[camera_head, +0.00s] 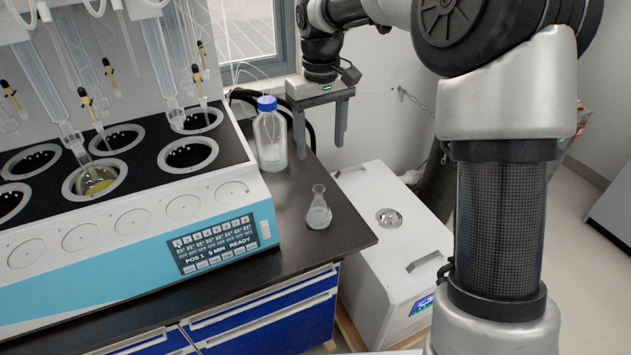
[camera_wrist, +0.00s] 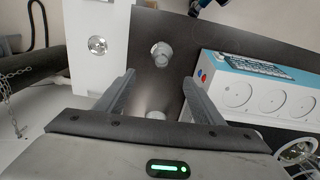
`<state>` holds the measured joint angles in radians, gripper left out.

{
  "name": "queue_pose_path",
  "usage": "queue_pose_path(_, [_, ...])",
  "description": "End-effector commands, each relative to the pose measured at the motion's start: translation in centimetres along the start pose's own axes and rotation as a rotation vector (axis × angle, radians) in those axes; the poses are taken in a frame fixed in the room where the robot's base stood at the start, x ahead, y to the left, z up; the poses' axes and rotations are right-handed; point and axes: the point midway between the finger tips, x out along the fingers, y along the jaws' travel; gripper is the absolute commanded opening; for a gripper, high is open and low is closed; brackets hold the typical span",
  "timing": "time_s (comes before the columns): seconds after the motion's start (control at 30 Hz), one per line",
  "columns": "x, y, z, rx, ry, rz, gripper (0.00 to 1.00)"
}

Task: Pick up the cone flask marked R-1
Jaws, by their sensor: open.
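A small clear cone flask (camera_head: 319,212) stands upright on the dark bench top, right of the distiller and near the bench's right end. It holds a pale content; no R-1 mark is readable. It also shows in the wrist view (camera_wrist: 161,54), beyond my fingertips. My gripper (camera_head: 322,148) hangs fingers down above and behind the flask in the head view, open and apart from it. In the wrist view my gripper (camera_wrist: 158,78) has its two fingers wide apart. A pale round shape (camera_wrist: 156,115) shows between them; I cannot tell what it is.
A clear bottle with a blue cap (camera_head: 270,134) stands left of my gripper, beside the distiller (camera_head: 130,228). A white boxed unit (camera_head: 385,255) stands lower, right of the bench. The bench (camera_head: 345,232) is clear around the flask. A window is behind.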

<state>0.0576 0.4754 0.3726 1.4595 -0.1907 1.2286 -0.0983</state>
Motion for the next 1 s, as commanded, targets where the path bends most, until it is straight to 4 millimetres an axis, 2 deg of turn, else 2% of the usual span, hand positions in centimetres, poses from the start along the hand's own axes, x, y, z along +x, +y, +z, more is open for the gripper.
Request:
queue_pose_path(0.03, [1.0,0.0,-0.5,-0.004,-0.006,-0.008,0.62])
queue_pose_path(0.13, [2.2,-0.1,-0.7,-0.007,-0.012,-0.015,0.62])
queue_pose_path(0.6, [11.7,-0.2,-0.6,-0.007,-0.013,-0.016,0.62])
queue_pose_path(1.0, [14.8,-0.3,-0.4,-0.006,-0.011,-0.015,0.62])
